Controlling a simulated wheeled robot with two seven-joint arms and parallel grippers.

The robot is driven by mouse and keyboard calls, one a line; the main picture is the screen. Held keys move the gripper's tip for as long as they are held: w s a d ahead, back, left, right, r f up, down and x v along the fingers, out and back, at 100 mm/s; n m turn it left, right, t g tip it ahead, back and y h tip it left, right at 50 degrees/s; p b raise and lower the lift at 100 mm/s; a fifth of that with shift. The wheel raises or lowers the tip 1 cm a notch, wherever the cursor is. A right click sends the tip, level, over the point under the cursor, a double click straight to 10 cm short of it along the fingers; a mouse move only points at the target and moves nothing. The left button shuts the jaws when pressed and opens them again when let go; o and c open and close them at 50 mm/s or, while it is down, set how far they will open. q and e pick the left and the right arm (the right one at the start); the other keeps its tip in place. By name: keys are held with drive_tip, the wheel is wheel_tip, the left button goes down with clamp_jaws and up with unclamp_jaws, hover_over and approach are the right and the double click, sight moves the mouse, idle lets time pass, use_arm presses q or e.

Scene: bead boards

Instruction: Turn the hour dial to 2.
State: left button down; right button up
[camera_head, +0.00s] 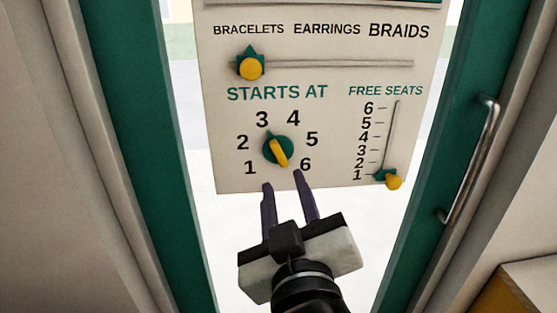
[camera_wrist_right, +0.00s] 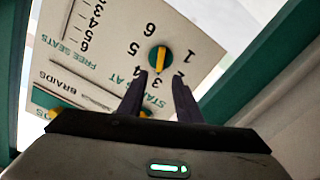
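The hour dial (camera_head: 288,146) is a green knob with a yellow bar across it, under "STARTS AT" on a cream board (camera_head: 225,171). Numbers 1 to 6 run around it, and its small green tip points up-left, towards 3. The dial also shows in the right wrist view (camera_wrist_right: 151,58), ahead of the fingers. My right gripper (camera_head: 282,179) is open and empty, its two dark fingers apart. In the head view its tips are just below the dial, and they do not hold it. My left gripper is not in view.
A slider with a yellow knob (camera_head: 251,68) sits at BRACELETS above. A FREE SEATS slider (camera_head: 393,181) sits at 1 on the right. The board hangs on a glass door with a green frame (camera_head: 138,130) and a metal handle (camera_head: 471,160).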

sight(278, 154)
drive_tip(key=w, duration=0.3)
drive_tip(key=w+a+p, duration=0.1)
drive_tip(key=w, duration=0.5)
drive_tip(key=shift+w+a+p, duration=0.25)
drive_tip(key=shift+w+p, duration=0.05)
drive_tip(key=shift+f, duration=0.1)
clamp_jaws()
